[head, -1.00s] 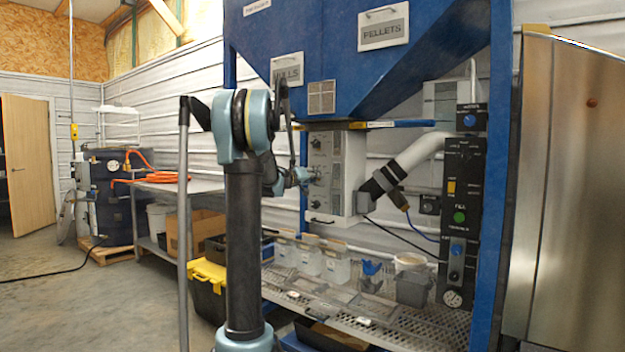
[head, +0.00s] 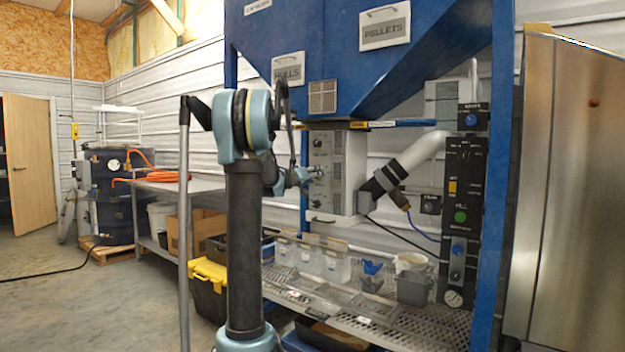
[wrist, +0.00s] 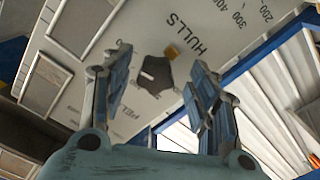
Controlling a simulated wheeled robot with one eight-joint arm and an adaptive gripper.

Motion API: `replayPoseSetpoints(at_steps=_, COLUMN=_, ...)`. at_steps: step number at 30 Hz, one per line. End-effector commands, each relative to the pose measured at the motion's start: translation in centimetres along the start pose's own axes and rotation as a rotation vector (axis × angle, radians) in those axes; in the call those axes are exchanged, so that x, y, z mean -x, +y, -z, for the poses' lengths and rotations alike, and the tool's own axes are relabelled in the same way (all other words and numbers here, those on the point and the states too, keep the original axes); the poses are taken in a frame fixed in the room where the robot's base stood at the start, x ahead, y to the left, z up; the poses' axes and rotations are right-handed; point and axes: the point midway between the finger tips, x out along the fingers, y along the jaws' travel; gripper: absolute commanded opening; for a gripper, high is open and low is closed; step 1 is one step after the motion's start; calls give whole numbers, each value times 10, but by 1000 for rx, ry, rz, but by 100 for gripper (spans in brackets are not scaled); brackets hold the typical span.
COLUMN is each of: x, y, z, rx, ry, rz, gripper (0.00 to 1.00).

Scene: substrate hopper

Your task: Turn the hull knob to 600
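The hull knob (wrist: 157,75) is a dark, angular knob on a light grey panel, beside the printed word HULLS in the wrist view. A small yellow-orange piece (wrist: 171,52) sits by its edge. Printed numbers such as 200, 300 and 400 show on the panel; the knob's exact setting cannot be read. My gripper (wrist: 158,64) is open, with one finger on each side of the knob in the picture; I see no contact. In the head view my gripper (head: 309,173) is at the front of the control box (head: 347,165), partly hiding its middle knob area.
The blue hopper (head: 340,50) hangs above the control box. A grey pipe (head: 420,152) and a black switch column (head: 463,210) are on the right. Below, a mesh shelf (head: 420,325) holds clear containers (head: 335,267). Open floor lies to the left.

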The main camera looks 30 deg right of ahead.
Motion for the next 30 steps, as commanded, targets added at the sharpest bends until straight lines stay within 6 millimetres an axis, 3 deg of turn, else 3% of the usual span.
replayPoseSetpoints(at_steps=8, x=6, y=1, z=1, rx=1, ry=0, rz=-1, gripper=54)
replayPoseSetpoints(at_steps=22, x=88, y=-2, z=0, rx=2, ry=1, rz=2, gripper=54)
replayPoseSetpoints(at_steps=30, x=116, y=-2, z=0, rx=2, ry=0, rz=0, gripper=54)
